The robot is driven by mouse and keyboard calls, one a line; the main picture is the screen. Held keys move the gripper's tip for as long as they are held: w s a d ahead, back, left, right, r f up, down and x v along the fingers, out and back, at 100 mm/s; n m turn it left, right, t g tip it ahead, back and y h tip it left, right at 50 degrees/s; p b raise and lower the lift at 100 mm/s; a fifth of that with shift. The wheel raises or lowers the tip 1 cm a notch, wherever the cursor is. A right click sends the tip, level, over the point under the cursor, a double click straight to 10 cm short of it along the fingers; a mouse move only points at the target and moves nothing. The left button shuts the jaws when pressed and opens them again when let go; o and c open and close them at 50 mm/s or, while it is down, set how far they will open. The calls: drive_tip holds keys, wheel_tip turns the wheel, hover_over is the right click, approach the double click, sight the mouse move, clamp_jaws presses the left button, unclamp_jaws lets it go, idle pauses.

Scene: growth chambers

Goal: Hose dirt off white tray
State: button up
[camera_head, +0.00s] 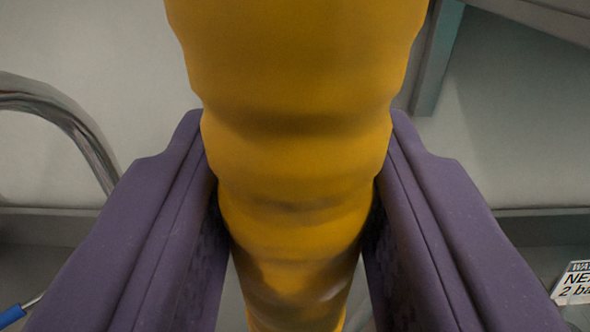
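A thick yellow ribbed object (295,120), which looks like the hose or its handle, fills the middle of the view from the top edge to the bottom. My gripper (296,150) has its two purple fingers on either side of it. Both fingers press against its sides, so the gripper is shut on it. Its lower part is in shadow between the fingers. The white tray and any dirt on it are not recognisable in this view.
A curved shiny metal pipe (62,112) stands at the left. A blue-tipped tool (14,314) shows at the lower left corner. A white printed label (576,284) is at the lower right. A grey-green metal post (436,60) stands at the upper right before a pale wall.

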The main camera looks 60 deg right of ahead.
drive_tip(key=shift+r+p, duration=3.55)
drive_tip(key=shift+r, duration=1)
drive_tip(key=p+v, duration=0.3)
drive_tip(key=v, duration=1.5)
drive_tip(key=shift+s+a, duration=0.25)
drive_tip(key=shift+a, duration=0.1)
drive_tip(key=shift+f, duration=0.15)
